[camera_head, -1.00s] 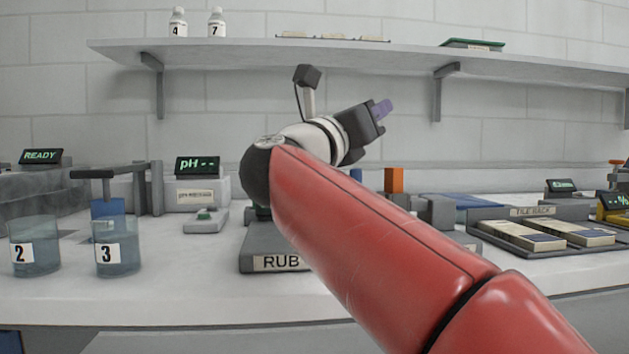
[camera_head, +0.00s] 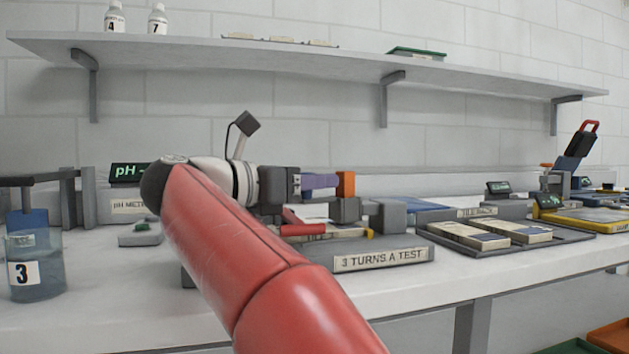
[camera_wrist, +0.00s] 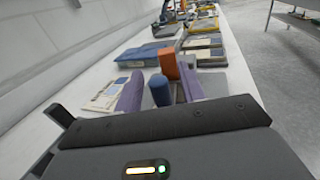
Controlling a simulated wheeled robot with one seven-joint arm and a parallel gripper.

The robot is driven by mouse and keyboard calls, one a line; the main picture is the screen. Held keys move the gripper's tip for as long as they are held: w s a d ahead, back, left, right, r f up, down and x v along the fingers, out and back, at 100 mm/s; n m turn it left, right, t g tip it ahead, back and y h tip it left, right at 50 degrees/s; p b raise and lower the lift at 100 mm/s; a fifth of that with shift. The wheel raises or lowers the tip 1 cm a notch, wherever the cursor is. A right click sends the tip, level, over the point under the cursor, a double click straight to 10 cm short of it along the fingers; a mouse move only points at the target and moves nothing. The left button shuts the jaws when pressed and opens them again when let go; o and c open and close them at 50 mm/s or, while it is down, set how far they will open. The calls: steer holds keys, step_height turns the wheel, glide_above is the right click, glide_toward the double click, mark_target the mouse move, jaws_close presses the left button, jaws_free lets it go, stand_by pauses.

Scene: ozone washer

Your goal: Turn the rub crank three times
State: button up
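The rub station's grey base (camera_head: 400,246) stands on the bench with a "3 TURNS A TEST" label on its front. My gripper (camera_head: 320,181) is level above the base, its purple fingers pointing right. In the wrist view my gripper (camera_wrist: 159,76) is open, with one finger on each side of an upright blue cylinder (camera_wrist: 160,94), which looks like the crank's handle. Gaps show on both sides of it.
A tile rack (camera_head: 480,240) lies right of the base. A pH meter (camera_head: 130,190) and a beaker marked 3 (camera_head: 36,268) stand to the left. A shelf (camera_head: 300,58) runs along the wall above. My arm hides the base's left part.

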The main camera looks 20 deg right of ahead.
steer(key=shift+w+d, duration=0.1)
steer(key=shift+d, duration=0.3)
jaws_close()
